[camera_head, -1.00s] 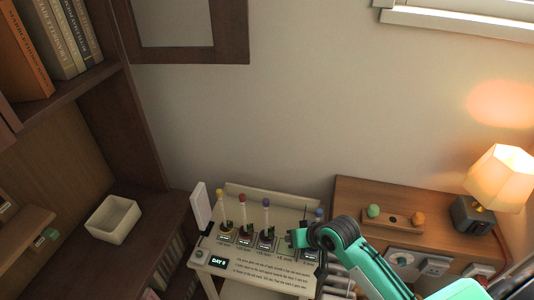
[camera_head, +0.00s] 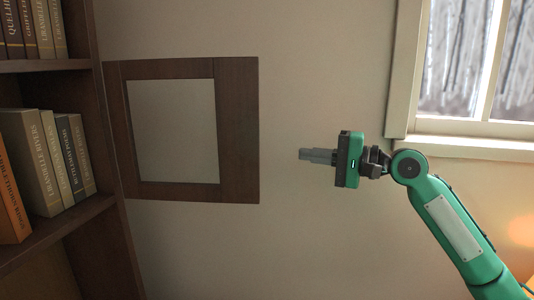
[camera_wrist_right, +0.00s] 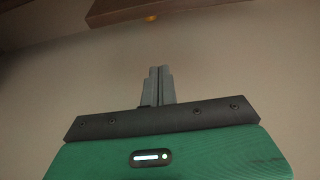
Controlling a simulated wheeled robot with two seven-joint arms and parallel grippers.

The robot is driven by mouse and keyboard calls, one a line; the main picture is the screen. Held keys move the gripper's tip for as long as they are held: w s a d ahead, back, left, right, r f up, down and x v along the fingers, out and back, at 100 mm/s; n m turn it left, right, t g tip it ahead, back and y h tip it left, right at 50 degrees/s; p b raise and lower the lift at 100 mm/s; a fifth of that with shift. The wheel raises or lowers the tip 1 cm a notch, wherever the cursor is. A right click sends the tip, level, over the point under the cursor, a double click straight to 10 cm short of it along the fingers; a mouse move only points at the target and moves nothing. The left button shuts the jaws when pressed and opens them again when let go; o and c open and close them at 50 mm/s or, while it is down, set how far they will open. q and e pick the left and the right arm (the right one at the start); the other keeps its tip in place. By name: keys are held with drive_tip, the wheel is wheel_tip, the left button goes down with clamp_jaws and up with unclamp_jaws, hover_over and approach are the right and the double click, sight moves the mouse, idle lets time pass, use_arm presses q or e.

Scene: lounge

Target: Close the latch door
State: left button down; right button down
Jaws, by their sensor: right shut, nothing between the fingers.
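A dark wooden frame (camera_head: 238,130) with a pale flat panel (camera_head: 176,130) is on the wall left of centre in the head view. It may be the latch door; no latch or handle shows, and I cannot tell whether it is open or shut. My right gripper (camera_head: 303,155) comes in from the right, with its fingers pointing left toward the frame. It is apart from the frame in the picture, shut and empty. The shut fingers of my right gripper (camera_wrist_right: 159,72) also show in the right wrist view. My left gripper is out of view.
A bookshelf with several books (camera_head: 50,165) stands at the left. A window (camera_head: 470,75) with a pale sill is at the upper right. Bare wall lies between frame and window. A dark brown band (camera_wrist_right: 120,10) crosses the top of the right wrist view.

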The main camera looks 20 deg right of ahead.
drive_tip(key=w+a+p, duration=0.3)
drive_tip(key=a+p, duration=0.3)
drive_tip(key=a, duration=0.3)
drive_tip(key=shift+r+p, duration=0.3)
drive_tip(key=shift+p, duration=0.1)
drive_tip(key=shift+s+d, duration=0.1)
